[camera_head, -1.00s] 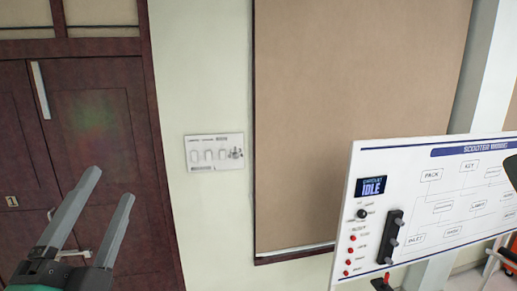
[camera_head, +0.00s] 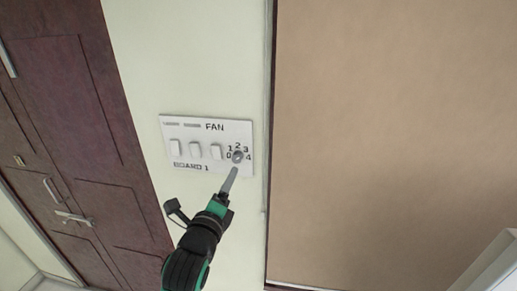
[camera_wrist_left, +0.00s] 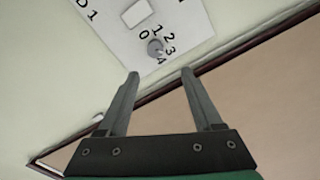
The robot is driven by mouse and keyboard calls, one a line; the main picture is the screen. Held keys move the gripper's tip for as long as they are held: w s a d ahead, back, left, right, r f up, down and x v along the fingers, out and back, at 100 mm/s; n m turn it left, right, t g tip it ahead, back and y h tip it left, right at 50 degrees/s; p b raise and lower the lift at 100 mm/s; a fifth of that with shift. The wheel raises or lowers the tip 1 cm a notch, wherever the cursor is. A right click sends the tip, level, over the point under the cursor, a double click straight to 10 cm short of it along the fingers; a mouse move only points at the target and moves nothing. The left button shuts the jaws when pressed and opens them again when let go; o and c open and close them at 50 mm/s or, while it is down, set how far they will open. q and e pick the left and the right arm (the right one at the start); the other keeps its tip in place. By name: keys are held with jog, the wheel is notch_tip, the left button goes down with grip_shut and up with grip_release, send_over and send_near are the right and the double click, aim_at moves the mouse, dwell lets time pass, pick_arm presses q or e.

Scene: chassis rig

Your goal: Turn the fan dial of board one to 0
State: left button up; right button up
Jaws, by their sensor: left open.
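Board one (camera_head: 206,163) is a white wall plate marked FAN and BOARD 1, and also shows in the left wrist view (camera_wrist_left: 112,45). Its round grey fan dial (camera_head: 237,156) is at the right end, ringed by the numbers 0 to 4. In the left wrist view the dial (camera_wrist_left: 155,48) lies just beyond and between my fingertips. I cannot tell which number it points at. My left gripper (camera_head: 234,170) is just below the dial in the head view. In the left wrist view its two fingers (camera_wrist_left: 160,74) are apart with nothing between them. My right gripper is not in view.
Several white rocker switches (camera_head: 195,150) sit left of the dial on the plate. A brown panel (camera_head: 390,130) with a dark frame is to the right. A dark red door (camera_head: 85,130) with a handle is to the left. The wall around the plate is bare.

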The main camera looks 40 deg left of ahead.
pick_arm(q)
jog(key=s, duration=0.1)
jog(key=b, duration=0.6)
send_near(236, 159)
jog(key=x, duration=0.2)
jog(key=p+x, duration=0.1)
jog(key=x, duration=0.4)
jog(key=shift+w+a+r+p, duration=0.1)
jog(key=shift+w+a+p, duration=0.15)
jog(key=shift+w+p, duration=0.05)
jog(key=shift+w+a, duration=0.2)
jog(key=shift+w, duration=0.25)
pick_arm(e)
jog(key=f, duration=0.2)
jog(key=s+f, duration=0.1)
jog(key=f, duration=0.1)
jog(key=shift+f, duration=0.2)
pick_arm(q)
grip_shut()
